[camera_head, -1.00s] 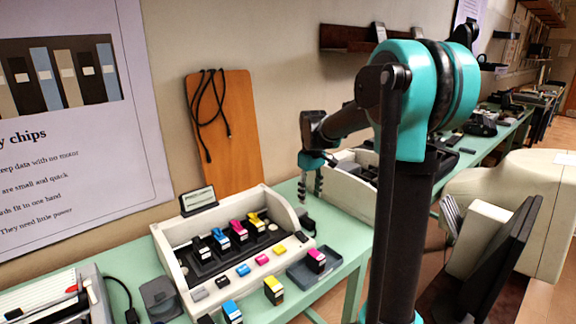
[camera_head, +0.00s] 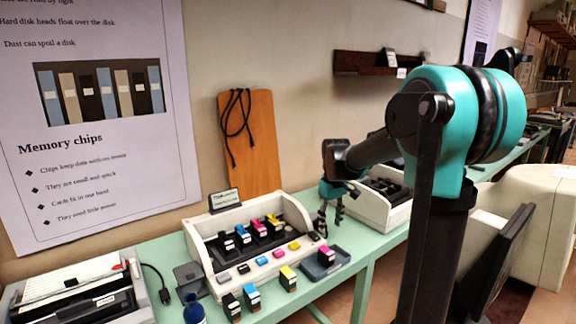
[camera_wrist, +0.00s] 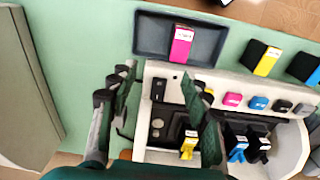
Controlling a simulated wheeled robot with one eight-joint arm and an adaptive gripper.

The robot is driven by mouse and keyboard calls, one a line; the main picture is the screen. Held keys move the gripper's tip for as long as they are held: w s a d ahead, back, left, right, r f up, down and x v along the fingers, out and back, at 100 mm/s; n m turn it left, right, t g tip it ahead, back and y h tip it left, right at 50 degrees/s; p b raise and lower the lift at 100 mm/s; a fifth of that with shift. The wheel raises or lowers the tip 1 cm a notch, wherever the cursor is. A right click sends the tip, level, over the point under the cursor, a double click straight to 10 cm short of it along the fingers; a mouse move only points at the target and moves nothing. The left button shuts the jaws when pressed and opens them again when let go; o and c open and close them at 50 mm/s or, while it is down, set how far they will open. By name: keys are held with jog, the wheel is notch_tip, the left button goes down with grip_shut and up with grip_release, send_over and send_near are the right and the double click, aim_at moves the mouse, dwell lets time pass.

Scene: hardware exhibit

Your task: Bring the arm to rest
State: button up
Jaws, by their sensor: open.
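My gripper (camera_head: 330,221) hangs with its fingers pointing down above the green table, by the right end of a beige printer unit. It is open, and nothing shows between its fingers. In the wrist view my gripper (camera_wrist: 163,84) has its two fingers apart, over the end of the printer unit. The arm reaches out from its turquoise shoulder, bent at the elbow. The beige printer unit (camera_head: 204,258) holds a row of black, cyan, magenta and yellow cartridges. A dark tray (camera_wrist: 143,32) with a magenta cartridge (camera_wrist: 181,45) lies in front of it.
Loose black, cyan and yellow (camera_head: 288,278) cartridges stand along the table's front. A second beige unit (camera_head: 372,212) stands just behind my gripper. A wooden board (camera_head: 262,140) leans on the wall. A blue bottle (camera_head: 194,311) and a typewriter-like machine (camera_head: 80,300) are at left.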

jog(key=s+d+f+m+t, duration=0.2)
jog(key=s+f, duration=0.4)
jog(key=s, duration=0.5)
jog(key=s+d+f+m+t, duration=0.1)
jog(key=s+d+f+m, duration=0.2)
jog(key=s+f, duration=0.3)
jog(key=s+m, duration=0.1)
jog(key=s, duration=0.4)
jog(key=shift+s+f+m+t, duration=0.2)
jog(key=shift+f+m+t, duration=0.1)
jog(key=shift+t, duration=0.1)
